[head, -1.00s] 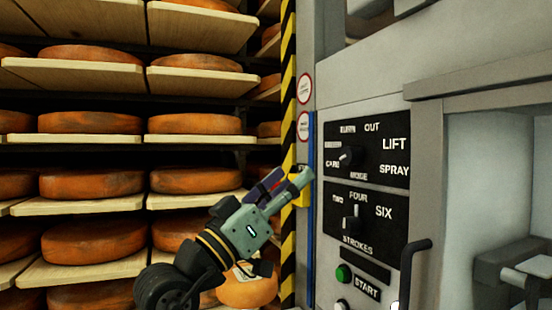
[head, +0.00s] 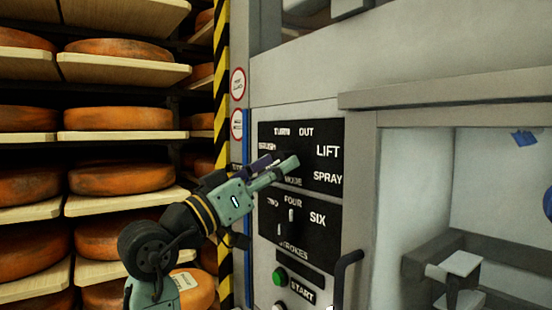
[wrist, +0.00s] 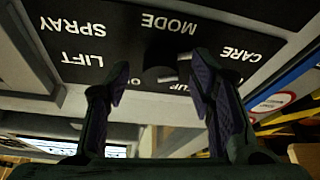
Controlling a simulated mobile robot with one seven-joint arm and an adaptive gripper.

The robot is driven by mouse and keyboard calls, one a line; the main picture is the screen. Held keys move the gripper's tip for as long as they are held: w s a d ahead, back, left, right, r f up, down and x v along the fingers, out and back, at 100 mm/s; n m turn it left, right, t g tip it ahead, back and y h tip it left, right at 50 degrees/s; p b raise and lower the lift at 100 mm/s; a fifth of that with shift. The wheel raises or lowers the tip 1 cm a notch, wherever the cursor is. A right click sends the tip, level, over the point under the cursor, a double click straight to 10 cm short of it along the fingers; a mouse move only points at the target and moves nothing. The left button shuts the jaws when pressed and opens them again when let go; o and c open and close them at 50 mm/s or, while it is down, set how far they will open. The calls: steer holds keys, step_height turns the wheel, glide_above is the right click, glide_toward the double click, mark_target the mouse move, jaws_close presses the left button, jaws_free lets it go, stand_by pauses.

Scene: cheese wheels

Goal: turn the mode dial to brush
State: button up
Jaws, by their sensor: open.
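The mode dial is a dark round knob (wrist: 160,60) on a black panel (head: 328,192). In the wrist view it appears upside down, ahead of and between the fingertips; contact cannot be judged. A pale mark on its side faces toward CARE. In the head view my gripper hides the dial and the CARE label. The brush label (head: 267,147) is at the panel's upper left, small and blurred. My gripper (head: 282,163) is open, in front of the panel; its two fingers also show in the wrist view (wrist: 158,82).
The strokes dial (head: 291,215) sits just below, with a green start button (head: 279,276) lower down. A dark handle (head: 345,275) sticks out at the right. Striped post (head: 221,60) and shelves of cheese wheels (head: 118,118) stand at the left.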

steer(key=shift+w+d+r, duration=0.1)
steer(key=shift+w+d, duration=0.1)
steer(key=shift+c, duration=0.3)
steer(key=c, duration=1.1)
